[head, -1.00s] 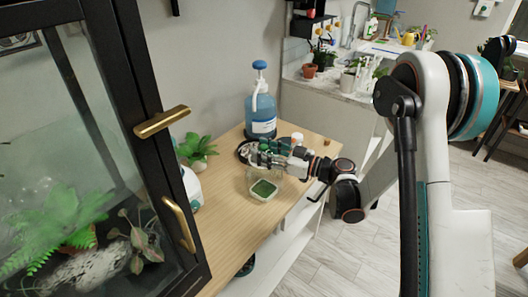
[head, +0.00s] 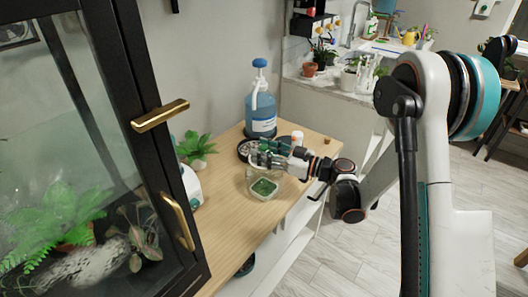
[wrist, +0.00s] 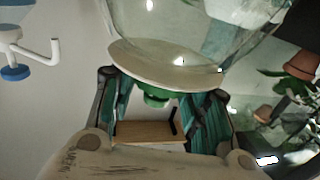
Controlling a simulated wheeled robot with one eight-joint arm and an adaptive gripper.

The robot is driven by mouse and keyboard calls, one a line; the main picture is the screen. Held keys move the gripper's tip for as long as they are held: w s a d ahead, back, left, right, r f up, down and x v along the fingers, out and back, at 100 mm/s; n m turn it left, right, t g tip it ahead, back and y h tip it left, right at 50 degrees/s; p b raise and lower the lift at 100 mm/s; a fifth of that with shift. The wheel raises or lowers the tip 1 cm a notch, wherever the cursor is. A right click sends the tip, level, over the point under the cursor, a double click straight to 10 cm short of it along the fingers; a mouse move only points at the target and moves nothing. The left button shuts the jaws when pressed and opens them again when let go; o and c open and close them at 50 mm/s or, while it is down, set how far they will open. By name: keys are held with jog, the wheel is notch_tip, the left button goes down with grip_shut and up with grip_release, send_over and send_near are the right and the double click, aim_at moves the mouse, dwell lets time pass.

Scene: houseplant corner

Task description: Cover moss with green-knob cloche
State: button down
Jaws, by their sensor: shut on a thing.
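My gripper (head: 268,153) is shut on the green knob of the clear glass cloche (wrist: 190,35). In the wrist view the green knob (wrist: 155,97) sits between the teal-padded fingers (wrist: 158,92), with the pale cloche top and glass dome beyond it. In the head view the glass is faint below the fingers, over and around the moss dish. The green moss (head: 264,187) lies in a small pale square dish (head: 262,198) on the wooden top. Whether the cloche rim touches the wood is hard to tell.
A blue pump bottle (head: 261,112) and a dark round dish (head: 244,149) stand behind my gripper. A white jar (head: 297,138) is at the right. A potted plant (head: 196,148) and a glass cabinet (head: 150,200) stand left. The front wooden top (head: 232,225) is clear.

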jog(key=shift+f+b, duration=0.3)
jog(key=shift+f, duration=0.85)
dwell(0.4)
jog(key=c, duration=0.8)
grip_release()
